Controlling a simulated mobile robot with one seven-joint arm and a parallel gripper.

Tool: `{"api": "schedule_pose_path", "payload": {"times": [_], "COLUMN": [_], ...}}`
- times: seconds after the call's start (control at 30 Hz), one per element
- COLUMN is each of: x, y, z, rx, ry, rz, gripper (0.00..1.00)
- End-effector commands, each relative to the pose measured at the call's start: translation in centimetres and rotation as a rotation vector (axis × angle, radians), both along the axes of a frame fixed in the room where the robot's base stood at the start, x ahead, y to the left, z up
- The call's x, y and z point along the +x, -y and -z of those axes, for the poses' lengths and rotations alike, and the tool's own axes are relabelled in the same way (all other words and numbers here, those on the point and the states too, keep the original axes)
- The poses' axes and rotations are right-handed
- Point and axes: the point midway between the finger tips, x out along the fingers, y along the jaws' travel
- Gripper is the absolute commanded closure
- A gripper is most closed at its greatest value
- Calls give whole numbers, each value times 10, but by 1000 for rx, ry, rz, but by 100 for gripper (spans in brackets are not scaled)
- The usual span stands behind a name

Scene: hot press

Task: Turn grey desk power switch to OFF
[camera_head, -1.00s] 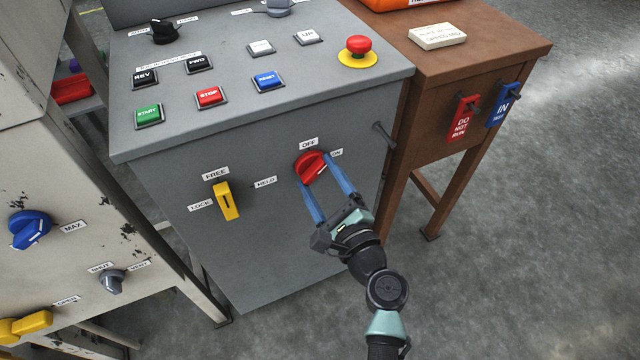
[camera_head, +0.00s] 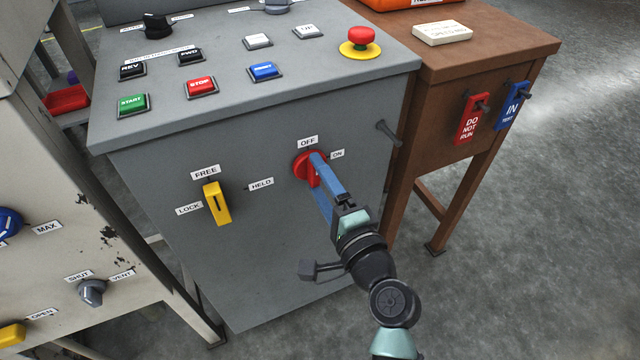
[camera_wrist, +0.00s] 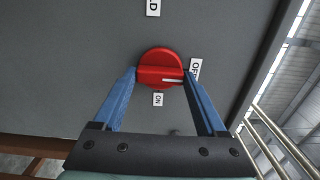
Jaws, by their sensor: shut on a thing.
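The grey desk (camera_head: 230,260) has a red rotary power switch (camera_head: 302,167) on its front face, with an OFF label (camera_head: 308,141) above it and an ON label (camera_head: 337,154) at its upper right. My gripper (camera_head: 315,173) is shut on the red switch, its blue fingers at the two ends of the raised handle. In the wrist view the red switch (camera_wrist: 160,66) shows between the fingers. The white mark on its handle points right, towards the OFF label (camera_wrist: 195,68); the ON label (camera_wrist: 158,99) is below. In the head view the fingers hide part of the handle.
A yellow lever (camera_head: 217,204) sits left of the switch, and a dark peg (camera_head: 387,132) sticks out to its right. A red emergency button (camera_head: 361,40) and several push buttons are on top. A brown table (camera_head: 425,110) stands at right.

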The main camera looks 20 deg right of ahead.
Motion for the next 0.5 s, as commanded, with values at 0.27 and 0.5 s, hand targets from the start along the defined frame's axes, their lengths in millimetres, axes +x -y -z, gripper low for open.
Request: {"api": "schedule_pose_path", "payload": {"times": [0.27,0.5], "x": [0,0], "y": [0,0], "z": [2,1], "rx": [-47,-52], "ry": [-1,-2], "rz": [0,0], "gripper": [81,81]}}
